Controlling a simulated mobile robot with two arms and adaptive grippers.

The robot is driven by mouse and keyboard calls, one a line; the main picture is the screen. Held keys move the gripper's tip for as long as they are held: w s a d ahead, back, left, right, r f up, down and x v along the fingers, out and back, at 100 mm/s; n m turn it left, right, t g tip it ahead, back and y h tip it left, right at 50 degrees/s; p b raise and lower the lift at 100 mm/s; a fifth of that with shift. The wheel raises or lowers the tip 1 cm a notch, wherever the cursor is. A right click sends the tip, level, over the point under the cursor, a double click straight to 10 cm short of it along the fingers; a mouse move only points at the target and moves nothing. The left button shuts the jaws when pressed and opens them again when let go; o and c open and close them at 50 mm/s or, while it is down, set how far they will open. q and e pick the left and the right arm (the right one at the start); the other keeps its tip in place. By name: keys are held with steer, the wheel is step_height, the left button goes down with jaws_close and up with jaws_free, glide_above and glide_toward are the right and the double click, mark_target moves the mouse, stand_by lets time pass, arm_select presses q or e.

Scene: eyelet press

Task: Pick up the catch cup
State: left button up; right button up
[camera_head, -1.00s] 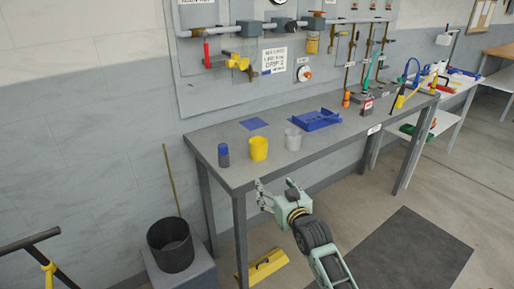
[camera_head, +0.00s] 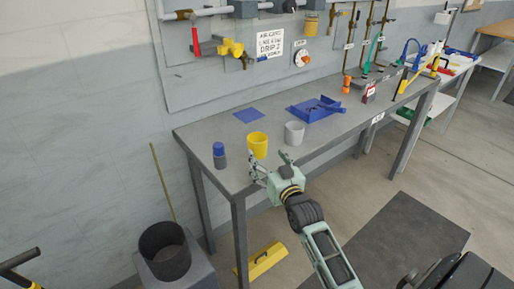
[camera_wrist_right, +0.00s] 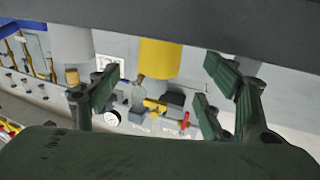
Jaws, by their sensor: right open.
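A yellow cup (camera_head: 258,146) and a light grey cup (camera_head: 294,133) stand upright near the bench's front edge. No label shows which is the catch cup. My right gripper (camera_head: 267,163) is open and empty at the front edge, just in front of the yellow cup and apart from it. In the right wrist view, which looks upside down, the yellow cup (camera_wrist_right: 160,58) lies beyond the gap between the open fingers (camera_wrist_right: 163,90). The grey cup (camera_wrist_right: 70,42) is left of that gap, beyond the left finger. My left gripper is not in view.
A blue-capped bottle (camera_head: 219,155) stands left of the yellow cup on the grey bench (camera_head: 192,133). A blue tray (camera_head: 318,109) and a flat blue square (camera_head: 248,115) lie behind the cups. A black bin (camera_head: 165,250) stands below at the left.

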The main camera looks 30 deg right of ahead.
mark_target(261, 150)
steer(key=shift+w+d+f, duration=0.1)
steer(key=shift+w+f, duration=0.15)
steer(key=shift+w, duration=0.55)
steer(key=shift+x, duration=1.25)
steer(key=x, duration=0.2)
steer(key=shift+w+d+p, duration=0.15)
steer(key=shift+w+p, duration=0.15)
steer(key=shift+w+d+f, duration=0.1)
steer(key=shift+w, duration=0.4)
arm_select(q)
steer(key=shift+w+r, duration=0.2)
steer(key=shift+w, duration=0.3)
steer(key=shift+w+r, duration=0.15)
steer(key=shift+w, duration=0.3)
arm_select(e)
steer(key=c, duration=1)
